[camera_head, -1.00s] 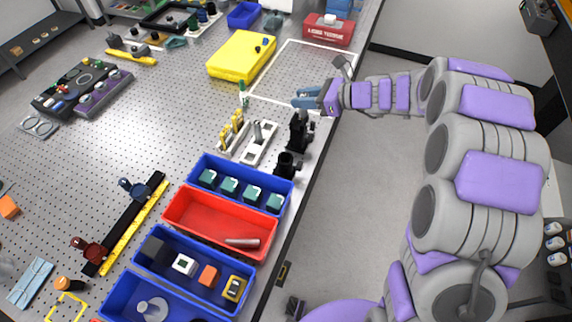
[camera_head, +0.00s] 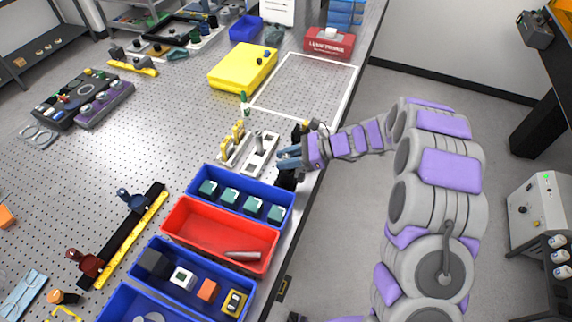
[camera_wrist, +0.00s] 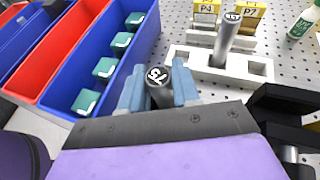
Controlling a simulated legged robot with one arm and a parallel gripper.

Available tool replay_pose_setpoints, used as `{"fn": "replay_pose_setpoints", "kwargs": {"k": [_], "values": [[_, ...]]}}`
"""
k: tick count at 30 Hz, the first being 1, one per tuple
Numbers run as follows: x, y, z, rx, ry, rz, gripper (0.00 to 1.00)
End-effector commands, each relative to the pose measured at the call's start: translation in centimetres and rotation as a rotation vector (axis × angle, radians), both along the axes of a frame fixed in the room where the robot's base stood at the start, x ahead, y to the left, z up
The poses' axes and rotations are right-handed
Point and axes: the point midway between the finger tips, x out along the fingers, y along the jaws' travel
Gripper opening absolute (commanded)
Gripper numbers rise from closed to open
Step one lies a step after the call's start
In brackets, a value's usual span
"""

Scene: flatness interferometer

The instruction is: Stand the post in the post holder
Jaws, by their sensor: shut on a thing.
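My gripper (camera_head: 288,159) is shut on a dark grey post (camera_wrist: 159,86) with a white-lettered top, seen between its blue fingers in the wrist view. The post's lower end is hidden. A black post holder (camera_head: 286,181) stands at the table's right edge, just below the gripper and partly covered by it. Whether the post touches it cannot be told. Another black holder (camera_head: 297,132) is behind the gripper; a black part (camera_wrist: 285,108) shows at the right of the wrist view. A second labelled post (camera_wrist: 229,36) stands in the white rack (camera_wrist: 260,67), apart from my gripper.
A blue bin (camera_head: 243,226) with several teal blocks is in front of the gripper. A red bin (camera_head: 184,233) holding a grey rod (camera_head: 243,255) is nearer. Yellow label tags (camera_wrist: 248,16) stand behind the rack. A white-outlined area (camera_head: 305,85) beyond is clear.

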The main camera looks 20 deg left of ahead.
Motion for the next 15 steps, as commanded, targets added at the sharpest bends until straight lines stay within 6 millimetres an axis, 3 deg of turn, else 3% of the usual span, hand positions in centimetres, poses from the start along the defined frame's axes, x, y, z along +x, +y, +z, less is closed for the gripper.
{"fn": "replay_pose_setpoints", "kwargs": {"k": [1, 4, 14, 15], "values": [[-0.1, 0.1, -1.2, -0.002, 0.007, 0.002, 0.0], [-0.1, 0.1, -2.4, -0.002, 0.006, 0.002, 0.0], [-0.1, 0.1, -2.6, -0.001, 0.004, 0.002, 0.0], [-0.1, 0.1, -2.6, -0.002, 0.003, 0.002, 0.34]]}}
